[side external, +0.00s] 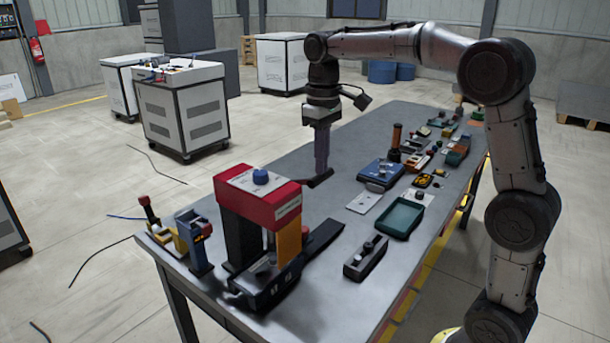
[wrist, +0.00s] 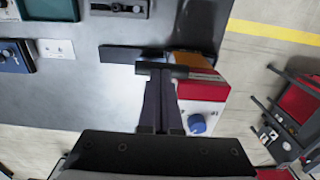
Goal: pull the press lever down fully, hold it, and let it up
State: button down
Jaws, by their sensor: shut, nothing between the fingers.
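The press (side external: 262,187), with a red top, a white plate and a blue knob, stands at the near end of the table; its top also shows in the wrist view (wrist: 203,91). A flat dark bar (side external: 325,236), which looks like its lever, reaches out from its right side; it also shows in the wrist view (wrist: 130,54), partly hidden by my fingertips. My gripper (side external: 320,181) points down, shut and empty, behind and right of the press. In the wrist view its fingertips (wrist: 161,70) overlap the bar and press edge; I see no clear contact.
Small red-knobbed clamp devices (side external: 190,238) stand left of the press. A dark block with knobs (side external: 366,257), a green tray (side external: 405,217), a white plate (side external: 364,202) and a blue box (side external: 381,174) lie to the right. The table's left strip behind the press is clear.

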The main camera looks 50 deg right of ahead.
jog(key=shift+w+r, duration=0.1)
jog(key=shift+r, duration=1.75)
jog(key=s+a+r+t, duration=0.1)
jog(key=s+a+r, duration=0.15)
jog(key=s, duration=0.45)
jog(key=s+a+r+t, duration=0.1)
jog(key=s+a+t, duration=0.15)
jog(key=s, duration=0.35)
jog(key=s+a+f+t, duration=0.1)
jog(key=s+f+t, duration=0.1)
jog(key=s+f, duration=0.8)
notch_tip(320, 180, down, 3)
jog(key=shift+a+r, duration=0.1)
jog(key=shift+a, duration=0.3)
